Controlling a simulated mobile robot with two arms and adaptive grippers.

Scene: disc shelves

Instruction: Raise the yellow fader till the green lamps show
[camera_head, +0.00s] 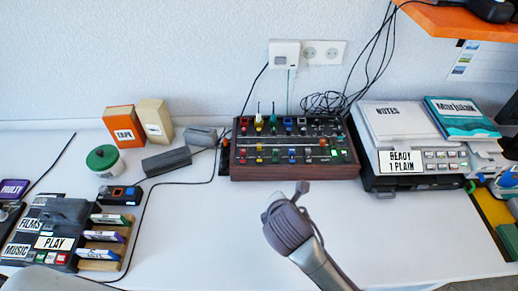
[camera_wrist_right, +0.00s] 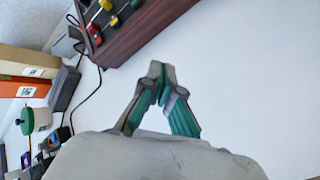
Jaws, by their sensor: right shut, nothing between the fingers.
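The mixer (camera_head: 292,172) is a dark box with wooden sides at the back middle of the table. It carries rows of coloured knobs, among them a yellow one at the back left (camera_head: 259,122) and a smaller yellow one nearer the front (camera_head: 259,148). Small green lights (camera_head: 342,152) show at its right end. In the right wrist view the mixer's wooden side (camera_wrist_right: 140,35) and a yellow knob (camera_wrist_right: 106,5) show at the top. My right gripper (camera_head: 303,188) is shut and empty, in front of the mixer and apart from it; its closed tips (camera_wrist_right: 157,72) show. My left gripper is out of view.
A printer-like machine (camera_head: 425,180) with books on top stands right of the mixer. Left are a grey block (camera_head: 167,160), a green-lidded jar (camera_head: 104,160), boxes (camera_head: 124,125) and a deck labelled PLAY (camera_head: 55,242). Cables run beside the mixer. The table's front middle is clear.

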